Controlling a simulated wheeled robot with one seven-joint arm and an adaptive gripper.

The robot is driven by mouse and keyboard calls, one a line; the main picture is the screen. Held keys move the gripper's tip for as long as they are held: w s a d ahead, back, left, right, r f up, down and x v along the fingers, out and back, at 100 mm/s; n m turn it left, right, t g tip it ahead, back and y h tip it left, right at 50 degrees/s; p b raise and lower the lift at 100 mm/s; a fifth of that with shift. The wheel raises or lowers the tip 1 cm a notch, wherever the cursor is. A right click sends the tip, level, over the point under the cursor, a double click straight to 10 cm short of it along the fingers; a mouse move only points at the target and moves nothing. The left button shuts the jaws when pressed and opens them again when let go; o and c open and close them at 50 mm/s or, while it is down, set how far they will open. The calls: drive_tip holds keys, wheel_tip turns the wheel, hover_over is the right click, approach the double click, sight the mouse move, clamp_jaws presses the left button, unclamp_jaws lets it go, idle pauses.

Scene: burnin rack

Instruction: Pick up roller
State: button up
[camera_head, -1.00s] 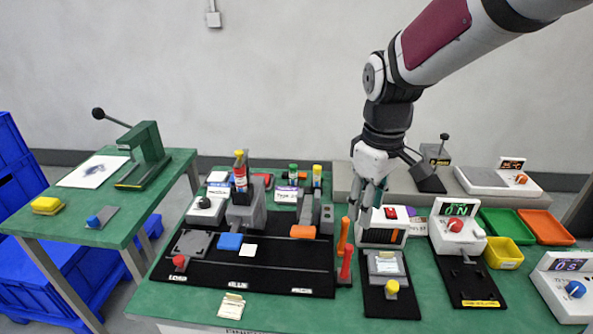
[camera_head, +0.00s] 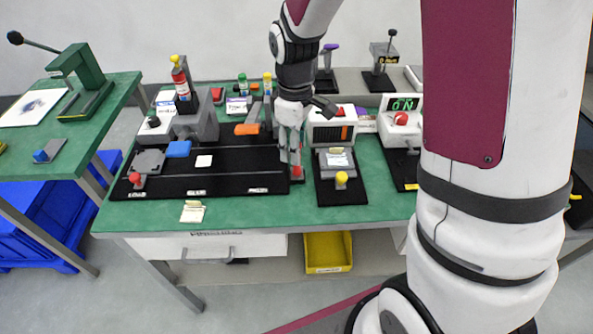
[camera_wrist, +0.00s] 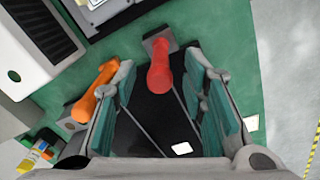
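A tool with a red handle and a dark grey head, which looks like the roller (camera_wrist: 158,78), stands on a black base in the wrist view. In the head view its red end (camera_head: 297,171) shows at the right end of the long black board. My gripper (camera_head: 291,152) points down over it there. In the wrist view my gripper (camera_wrist: 160,70) is open, with one finger on each side of the red handle and gaps visible. An orange-handled tool (camera_wrist: 92,98) lies just outside the left finger, partly hidden by it.
A black base with a yellow knob (camera_head: 341,180) stands right of my gripper, with a white box (camera_head: 331,130) behind it. The black board (camera_head: 222,172) with LOAD, GLUE and PRESS stations lies left.

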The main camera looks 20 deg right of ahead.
sight(297, 169)
wheel_tip(297, 169, down, 5)
drive_tip(key=shift+s+d+f, duration=0.1)
drive_tip(key=shift+s+d, duration=0.05)
clamp_jaws()
